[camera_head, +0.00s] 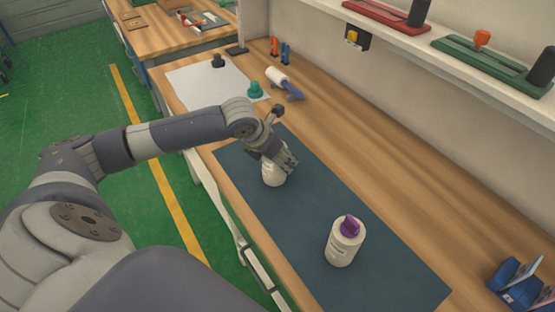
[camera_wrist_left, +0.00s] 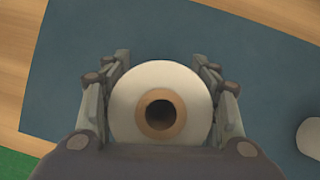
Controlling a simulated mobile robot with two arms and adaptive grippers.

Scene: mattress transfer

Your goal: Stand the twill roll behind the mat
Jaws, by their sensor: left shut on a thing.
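A white roll (camera_head: 271,178) stands upright over the left part of the dark blue mat (camera_head: 310,215), where my left gripper (camera_head: 279,162) is shut on it from above. The left wrist view looks down on this roll's white ring (camera_wrist_left: 160,78) and brown hollow core, with my left gripper's fingers (camera_wrist_left: 160,105) on both sides. The mat (camera_wrist_left: 65,60) lies below it; whether the roll touches the mat is unclear. A second white roll or bottle (camera_head: 345,243) with a purple top stands on the mat's right part. My right gripper is out of view.
Behind the mat is a clear strip of wooden bench (camera_head: 370,165). A white roller with a blue handle (camera_head: 293,93) and a pale sheet (camera_head: 200,80) with black and teal knobs lie at the back left. A blue holder (camera_head: 515,290) is at right, beneath a shelf (camera_head: 470,90).

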